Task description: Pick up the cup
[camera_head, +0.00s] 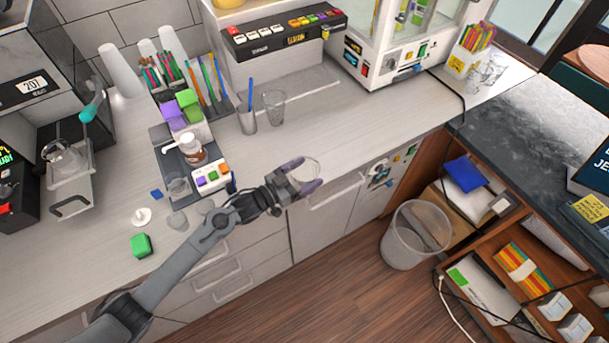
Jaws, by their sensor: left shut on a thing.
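A clear cup (309,166) shows mostly as a round rim between the purple-tipped fingers of my left gripper (304,176). The gripper is shut on this cup, near the counter's front edge and the drawers. The cup's lower part is hard to make out. Another clear cup (274,107) stands on the counter farther back, apart from the gripper. Beside it is a clear cup holding a blue straw or stick (248,119). My right gripper is not in view.
A dispenser with colored buttons (285,35) and a white machine (390,60) stand behind. A tray with a pump bottle (192,150) and a button block (212,177) is at left. A bin (415,235) stands on the floor. Counter between the gripper and the standing cups is clear.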

